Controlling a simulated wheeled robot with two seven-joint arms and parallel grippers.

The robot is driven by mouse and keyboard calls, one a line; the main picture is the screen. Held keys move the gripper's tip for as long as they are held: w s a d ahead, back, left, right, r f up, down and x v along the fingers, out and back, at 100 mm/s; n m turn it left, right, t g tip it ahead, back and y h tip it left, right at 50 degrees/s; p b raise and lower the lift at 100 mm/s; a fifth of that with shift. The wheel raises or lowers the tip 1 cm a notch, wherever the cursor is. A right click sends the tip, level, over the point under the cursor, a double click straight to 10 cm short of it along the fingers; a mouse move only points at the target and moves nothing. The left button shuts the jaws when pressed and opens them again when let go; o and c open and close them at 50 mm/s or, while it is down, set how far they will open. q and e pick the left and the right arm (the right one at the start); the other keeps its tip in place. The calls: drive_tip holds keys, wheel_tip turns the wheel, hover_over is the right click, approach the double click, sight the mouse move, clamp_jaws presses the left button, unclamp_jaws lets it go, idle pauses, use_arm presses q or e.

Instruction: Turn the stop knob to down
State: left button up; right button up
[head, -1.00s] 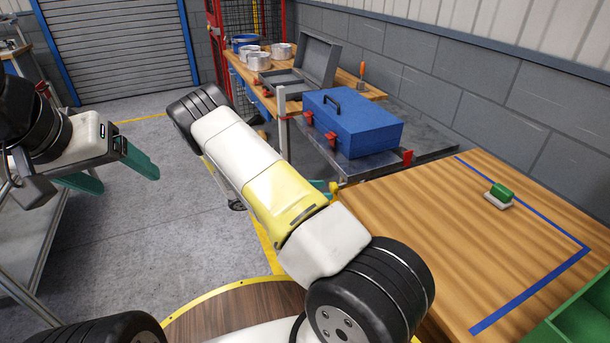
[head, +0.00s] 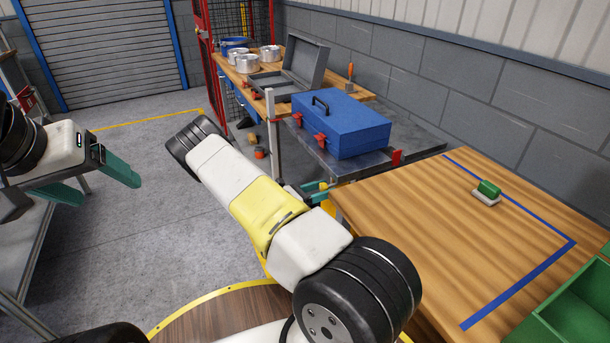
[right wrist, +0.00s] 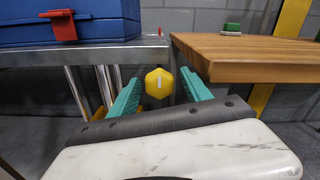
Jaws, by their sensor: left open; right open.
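The stop knob (right wrist: 159,84) is a yellow, many-sided knob with a white upright mark on its face. It sits in the gap between the metal bench and the wooden table in the right wrist view. My right gripper (right wrist: 160,77) is open, with one teal finger on each side of the knob; small gaps show, and contact cannot be told. In the head view my right arm mostly hides that gripper; a teal finger (head: 318,197) shows beside a bit of yellow. My left gripper (head: 95,182) is open and empty at the left, far from the knob.
A blue toolbox (head: 341,124) with red latches stands on the metal bench (head: 415,145). The wooden table (head: 400,215) has blue tape lines and a green-topped block (head: 488,191). A green bin (head: 580,310) is at lower right. Open grey floor lies left.

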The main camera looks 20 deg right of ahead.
clamp_jaws()
drive_tip(key=shift+n, duration=0.3)
drive_tip(key=n, duration=0.9)
drive_tip(key=shift+s, duration=0.1)
drive_tip(key=n, duration=0.4)
drive_tip(key=shift+r, duration=0.15)
drive_tip(key=shift+n, duration=2.2)
drive_tip(key=shift+a, duration=0.1)
